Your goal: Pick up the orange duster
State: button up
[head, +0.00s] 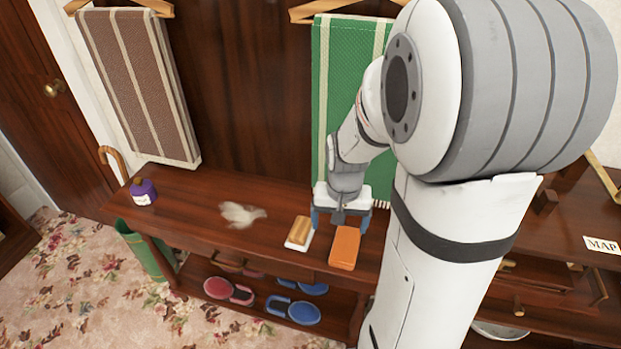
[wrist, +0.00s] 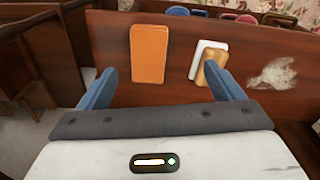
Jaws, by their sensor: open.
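The orange duster (head: 345,248) is a rectangular orange block with a paler lower edge. It lies on the dark wooden bench near the front edge. In the wrist view the orange duster (wrist: 149,54) shows whole, left of centre between the two blue fingers. My gripper (head: 339,218) is open and empty, behind the duster in the head view. In the wrist view my gripper (wrist: 161,72) points toward the duster, with its right fingertip overlapping the tan-topped white block (wrist: 205,62) beside it. I cannot tell how high the fingers are.
The tan and white block (head: 299,232) lies just left of the duster. A pale fluffy patch (head: 242,214) and a purple bottle (head: 143,192) are farther left on the bench (head: 190,222). A green towel (head: 330,100) hangs behind my gripper. Slippers (head: 293,309) sit on the shelf below.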

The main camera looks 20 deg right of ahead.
jog(key=m, duration=0.2)
send_over(346, 247)
jog(key=s, duration=0.1)
jog(key=shift+g, duration=0.3)
notch_tip(346, 247, down, 7)
jog(key=shift+a+r+b, duration=0.1)
jog(key=shift+b, duration=0.2)
notch_tip(346, 247, down, 3)
jog(key=shift+r, duration=0.15)
jog(key=shift+w+f, duration=0.25)
jog(key=shift+f, duration=1.05)
jog(key=shift+w+f, duration=0.25)
jog(key=shift+f, duration=1)
jog(key=c, duration=1.1)
jog(key=shift+o, duration=0.2)
notch_tip(346, 247, up, 10)
jog(key=shift+r, duration=0.1)
